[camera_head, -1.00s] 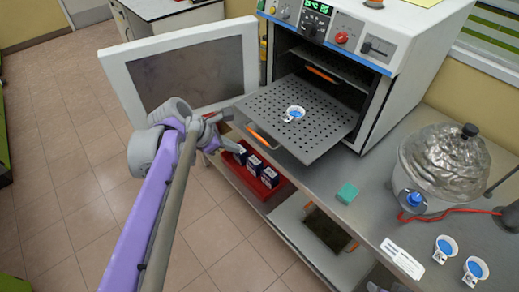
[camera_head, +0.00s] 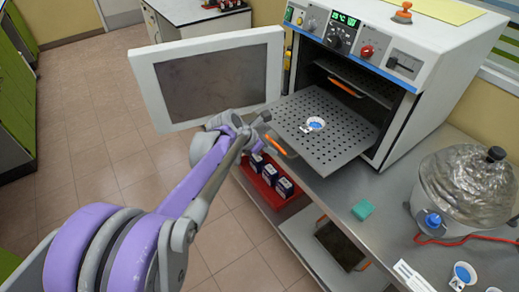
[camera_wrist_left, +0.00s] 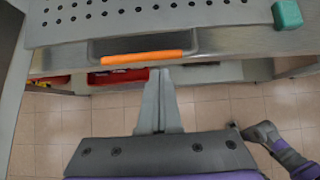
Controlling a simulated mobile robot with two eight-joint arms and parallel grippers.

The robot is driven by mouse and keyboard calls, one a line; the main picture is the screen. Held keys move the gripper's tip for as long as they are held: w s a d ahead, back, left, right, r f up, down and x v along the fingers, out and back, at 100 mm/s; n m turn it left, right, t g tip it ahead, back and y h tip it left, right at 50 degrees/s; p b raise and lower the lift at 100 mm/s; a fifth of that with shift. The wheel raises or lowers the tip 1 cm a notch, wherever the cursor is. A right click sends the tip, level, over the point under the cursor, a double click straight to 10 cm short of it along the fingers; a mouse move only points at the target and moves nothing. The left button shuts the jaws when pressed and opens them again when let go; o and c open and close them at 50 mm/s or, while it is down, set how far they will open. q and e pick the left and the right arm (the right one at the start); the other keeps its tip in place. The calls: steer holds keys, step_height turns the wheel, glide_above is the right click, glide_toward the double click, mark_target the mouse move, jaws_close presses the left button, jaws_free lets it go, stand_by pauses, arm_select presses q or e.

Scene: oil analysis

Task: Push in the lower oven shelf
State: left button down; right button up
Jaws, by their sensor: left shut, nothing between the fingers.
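The lower oven shelf (camera_head: 335,145) is a perforated grey plate, pulled well out of the open oven (camera_head: 405,95). Its orange handle (camera_head: 280,146) is on the front edge and also shows in the left wrist view (camera_wrist_left: 140,58). A small white cup with blue contents (camera_head: 314,124) stands on the shelf. My left gripper (camera_head: 264,118) is shut and empty, in front of the shelf near the handle. In the left wrist view its fingertips (camera_wrist_left: 161,72) lie just below the handle's right part. Whether they touch it is unclear. A grey-purple arm part of mine shows at right there.
The open oven door (camera_head: 212,80) stands left of the shelf. An upper shelf with an orange handle (camera_head: 343,86) is inside the oven. A green block (camera_head: 362,209) and a foil-covered vessel (camera_head: 468,190) are on the bench. A red tray (camera_head: 268,185) with boxes is below.

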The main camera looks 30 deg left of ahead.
arm_select(q)
steer(key=shift+w+d+f, duration=0.1)
steer(key=shift+w+d, duration=0.15)
steer(key=shift+w, duration=0.35)
arm_select(e)
steer(key=shift+r, duration=0.1)
